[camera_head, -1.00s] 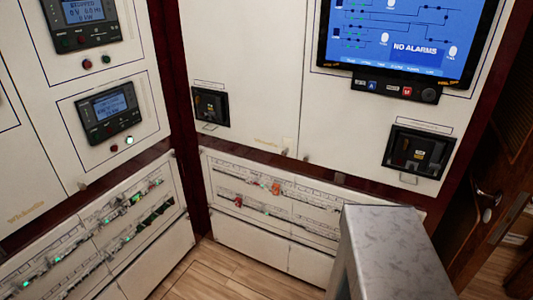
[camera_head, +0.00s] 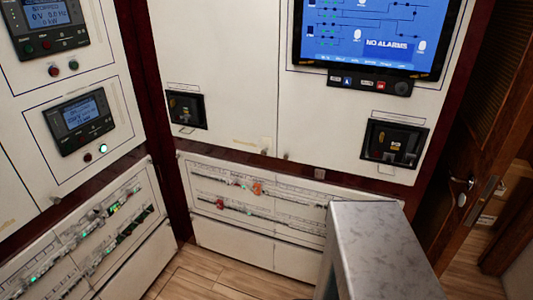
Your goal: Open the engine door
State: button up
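A brown wooden door (camera_head: 480,130) with a louvred upper panel stands at the right edge of the view. It has a silver lever handle (camera_head: 461,184) and a lock plate at its edge. The door seems to stand ajar, with a lit space and a pale object showing past its edge. I cannot tell whether this is the engine door. My gripper is not in view.
White switchboard cabinets (camera_head: 220,60) fill the left and middle, with breaker rows (camera_head: 255,195) low down and a blue screen (camera_head: 370,30) above. A grey speckled block (camera_head: 380,250) stands at the lower right. Wooden floor (camera_head: 190,275) shows at the bottom.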

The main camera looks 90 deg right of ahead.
aim_at(224, 53)
jog(key=z, duration=1)
jog(key=k, duration=0.9)
jog(key=i, duration=0.65)
jog(key=u, duration=0.05)
